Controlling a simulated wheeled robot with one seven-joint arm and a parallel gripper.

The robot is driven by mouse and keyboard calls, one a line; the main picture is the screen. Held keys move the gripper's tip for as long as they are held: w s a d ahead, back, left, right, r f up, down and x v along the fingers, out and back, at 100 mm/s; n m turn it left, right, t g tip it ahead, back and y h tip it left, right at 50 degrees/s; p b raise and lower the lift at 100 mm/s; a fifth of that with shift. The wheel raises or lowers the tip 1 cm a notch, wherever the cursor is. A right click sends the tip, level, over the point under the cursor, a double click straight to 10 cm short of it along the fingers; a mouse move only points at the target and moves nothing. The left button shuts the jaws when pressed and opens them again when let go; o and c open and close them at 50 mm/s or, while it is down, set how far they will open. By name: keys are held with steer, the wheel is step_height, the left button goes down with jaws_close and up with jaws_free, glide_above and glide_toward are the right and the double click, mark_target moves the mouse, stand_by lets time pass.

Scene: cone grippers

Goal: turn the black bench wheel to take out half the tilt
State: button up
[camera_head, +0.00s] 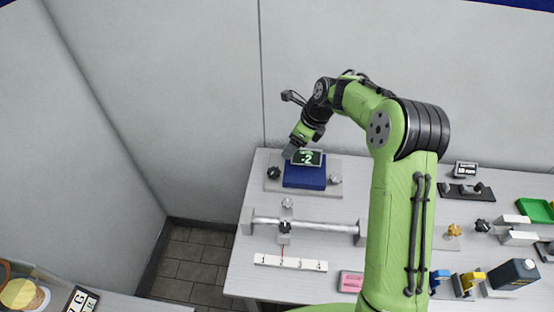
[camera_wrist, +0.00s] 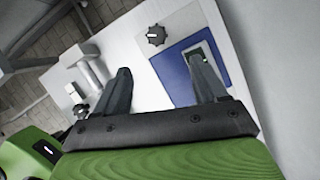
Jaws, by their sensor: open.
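The black bench wheel (camera_head: 273,173) is a small dark knob at the left end of a pale grey base plate (camera_head: 328,190). In the wrist view the wheel (camera_wrist: 155,35) lies just beyond the gap between my fingers, apart from them. A blue block (camera_head: 304,176) sits on the plate, with a dark display (camera_head: 308,158) showing a green "-2". My gripper (camera_wrist: 160,66) is open and empty. Its right finger overlaps the blue block (camera_wrist: 175,77) and partly hides the display in that view. In the head view my gripper (camera_head: 290,152) is above the plate's back left.
A grey knob (camera_head: 335,178) is at the plate's right end. In front are a metal rail (camera_head: 325,228) with a black-knobbed slider (camera_head: 285,227) and a white 1-to-4 scale (camera_head: 290,262).

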glide_toward(275, 171)
steer(key=b+x, duration=0.1)
steer(key=x, duration=0.7)
steer(key=shift+a+f, duration=0.1)
steer(key=c, duration=1.1)
steer(key=shift+o, duration=0.2)
